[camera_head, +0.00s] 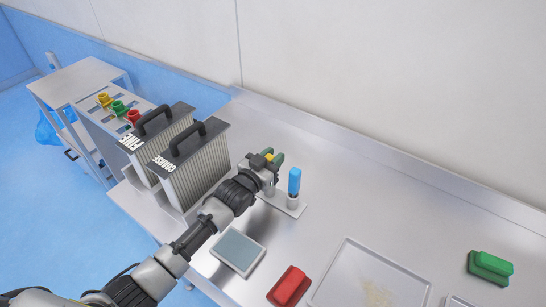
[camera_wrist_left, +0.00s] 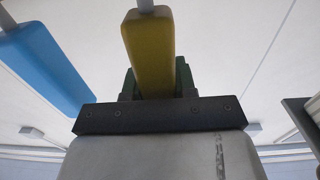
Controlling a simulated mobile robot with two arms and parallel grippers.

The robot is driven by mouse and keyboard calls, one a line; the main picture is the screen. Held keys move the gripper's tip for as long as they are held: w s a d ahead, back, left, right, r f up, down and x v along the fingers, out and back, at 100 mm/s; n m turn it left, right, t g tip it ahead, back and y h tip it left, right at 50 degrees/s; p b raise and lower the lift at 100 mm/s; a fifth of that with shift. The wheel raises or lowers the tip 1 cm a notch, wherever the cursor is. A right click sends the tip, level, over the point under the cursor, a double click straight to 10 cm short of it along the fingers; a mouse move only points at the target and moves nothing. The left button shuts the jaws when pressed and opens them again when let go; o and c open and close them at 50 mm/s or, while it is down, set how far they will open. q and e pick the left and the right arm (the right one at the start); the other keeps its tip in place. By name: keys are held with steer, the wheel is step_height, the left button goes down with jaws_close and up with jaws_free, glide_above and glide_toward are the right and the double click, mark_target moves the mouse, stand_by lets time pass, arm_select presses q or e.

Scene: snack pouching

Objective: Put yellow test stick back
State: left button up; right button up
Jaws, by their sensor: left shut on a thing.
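The yellow test stick (camera_wrist_left: 150,50) is between the fingers of my left gripper (camera_head: 272,158), which is shut on it. In the head view only a small yellow part of the stick (camera_head: 268,153) shows; the gripper hides the rest. The blue test stick (camera_head: 294,181) stands upright in a small metal holder (camera_head: 292,207), just right of my left gripper. It also shows at the left of the left wrist view (camera_wrist_left: 45,62). Whether the yellow stick touches the holder is hidden by the gripper. My right gripper is not in view.
Two ribbed boxes labelled FINE (camera_head: 155,140) and COARSE (camera_head: 188,165) stand left of the gripper. A grey-screened device (camera_head: 238,251), a red block (camera_head: 289,286), a clear tray (camera_head: 345,262) and a green block (camera_head: 490,267) lie on the metal table. Free room lies right of the holder.

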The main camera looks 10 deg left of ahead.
arm_select(q)
steer(key=shift+f, duration=0.1)
stand_by(0.3)
steer(key=o, duration=1.8)
steer(key=shift+p+v, duration=3.05)
steer(key=shift+v, duration=2.5)
